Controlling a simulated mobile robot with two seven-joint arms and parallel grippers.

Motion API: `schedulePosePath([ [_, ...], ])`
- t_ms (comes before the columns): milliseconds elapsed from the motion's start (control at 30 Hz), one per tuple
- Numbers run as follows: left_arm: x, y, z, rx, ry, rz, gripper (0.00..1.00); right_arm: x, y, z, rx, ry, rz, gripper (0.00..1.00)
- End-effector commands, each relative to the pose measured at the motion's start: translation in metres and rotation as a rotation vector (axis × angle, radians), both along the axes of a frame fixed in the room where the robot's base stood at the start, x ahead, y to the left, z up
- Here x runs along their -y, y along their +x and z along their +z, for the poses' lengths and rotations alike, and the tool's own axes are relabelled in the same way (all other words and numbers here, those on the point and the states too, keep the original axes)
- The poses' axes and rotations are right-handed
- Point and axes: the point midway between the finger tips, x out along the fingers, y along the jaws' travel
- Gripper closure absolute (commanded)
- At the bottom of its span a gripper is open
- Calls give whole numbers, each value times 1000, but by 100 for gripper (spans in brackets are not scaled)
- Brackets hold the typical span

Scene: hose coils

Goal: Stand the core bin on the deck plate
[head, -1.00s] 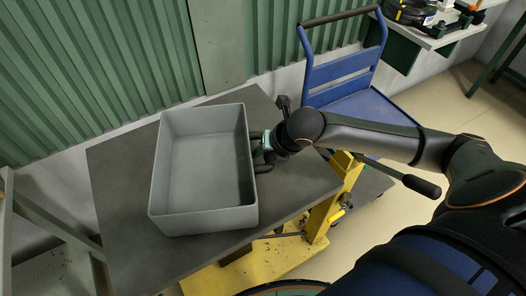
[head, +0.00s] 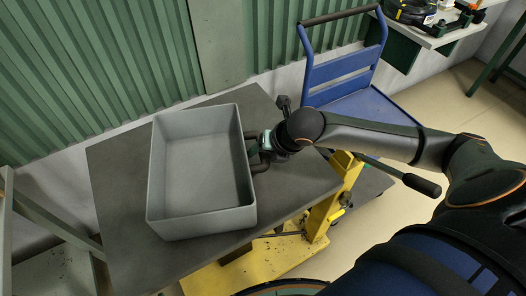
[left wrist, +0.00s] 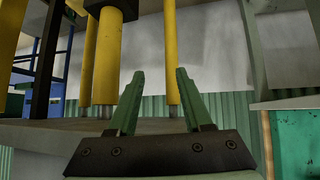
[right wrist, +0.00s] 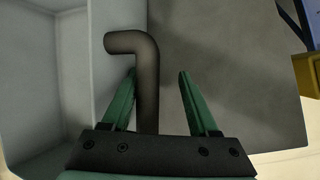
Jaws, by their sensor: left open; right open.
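The grey core bin (head: 200,218) is an open, empty box standing upright on the dark grey deck plate (head: 118,225) of a yellow lift. My right gripper (head: 258,150) is at the bin's right side, by its dark bent handle. In the right wrist view the handle (right wrist: 147,85) passes between the two open green fingers (right wrist: 158,80), nearer the left one, and the bin wall (right wrist: 103,60) is at the left. My left gripper (left wrist: 153,100) shows only in the left wrist view, open and empty, facing yellow posts (left wrist: 105,50).
A blue cart (head: 345,70) stands behind the lift at the right. The yellow lift frame (head: 325,215) is under the deck plate. A bench (head: 445,40) with coils is at the back right. A green corrugated wall (head: 90,70) runs behind.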

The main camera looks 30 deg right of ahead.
Motion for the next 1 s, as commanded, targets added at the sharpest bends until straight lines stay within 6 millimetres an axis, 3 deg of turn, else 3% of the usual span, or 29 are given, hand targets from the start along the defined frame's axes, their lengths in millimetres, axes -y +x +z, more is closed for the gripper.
schedulePosePath([
  [1000,0,0,13,0,0,0,50,3,-13,26,3,2,0,38],
])
